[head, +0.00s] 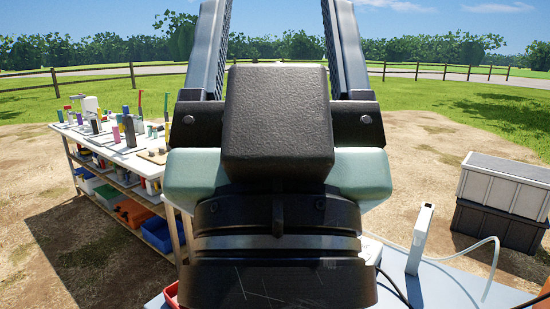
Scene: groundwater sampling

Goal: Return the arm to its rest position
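My gripper (277,30) fills the middle of the head view, close to the camera. Its two dark ribbed fingers point up and stand wide apart, with only sky and trees between them. The very tips run out of the top of the picture. The gripper is open and holds nothing that shows. Its black and pale green body hides the ground and whatever lies straight behind it.
A wooden workbench (128,160) with bottles, tools and shelf bins stands at left. At right, a pale blue surface (440,284) carries a white upright device (420,240) with a hose. Stacked grey and black crates (507,187) stand beyond. Bare dirt lies between.

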